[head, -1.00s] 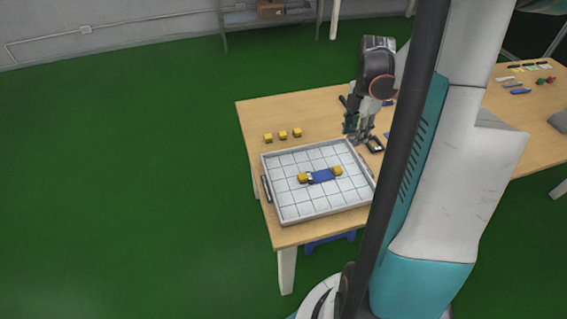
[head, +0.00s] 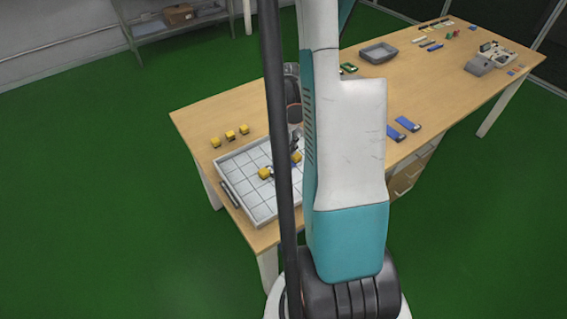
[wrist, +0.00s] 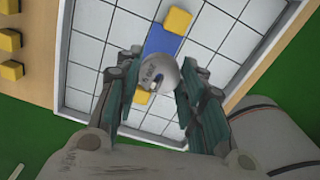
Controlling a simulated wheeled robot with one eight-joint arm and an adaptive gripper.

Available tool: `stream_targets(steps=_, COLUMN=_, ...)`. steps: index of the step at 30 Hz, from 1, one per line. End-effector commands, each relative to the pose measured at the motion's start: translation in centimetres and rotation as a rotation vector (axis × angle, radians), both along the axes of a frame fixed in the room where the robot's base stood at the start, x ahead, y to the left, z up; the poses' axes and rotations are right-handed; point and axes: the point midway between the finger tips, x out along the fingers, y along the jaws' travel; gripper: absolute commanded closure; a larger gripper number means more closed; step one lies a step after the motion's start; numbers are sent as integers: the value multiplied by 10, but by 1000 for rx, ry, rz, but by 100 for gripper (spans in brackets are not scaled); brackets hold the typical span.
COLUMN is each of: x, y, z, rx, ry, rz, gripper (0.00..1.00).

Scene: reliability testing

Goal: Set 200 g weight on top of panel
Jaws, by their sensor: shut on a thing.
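My gripper (wrist: 160,72) is shut on a round, silvery metal weight (wrist: 158,76) with faint markings. It holds the weight over the tray, in line with the blue panel (wrist: 163,40), whose nearer part the weight hides. Yellow blocks (wrist: 177,21) and (wrist: 133,96) show at the panel's two ends. I cannot tell whether the weight touches the panel. In the head view my arm and a dark post hide most of the gripper and panel, with one yellow block (head: 264,173) clear on the tray.
The white gridded tray (head: 262,207) has raised rims and a dark handle. Several yellow cubes (head: 230,134) stand on the wooden table (head: 195,112) beyond it. Blue modules (head: 402,128), a grey bin (head: 378,53) and other parts lie farther right.

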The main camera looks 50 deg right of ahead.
Motion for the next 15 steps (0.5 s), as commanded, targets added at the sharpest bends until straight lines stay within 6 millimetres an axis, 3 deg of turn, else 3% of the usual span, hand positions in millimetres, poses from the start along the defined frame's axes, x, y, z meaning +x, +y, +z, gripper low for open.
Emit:
stream_targets(steps=3, x=0, y=0, z=-18, rx=0, ry=0, rz=0, gripper=93)
stream_targets(steps=10, x=0, y=0, z=-31, rx=0, ry=0, rz=0, gripper=93)
stream_targets(steps=15, x=0, y=0, z=-57, rx=0, ry=0, rz=0, gripper=93)
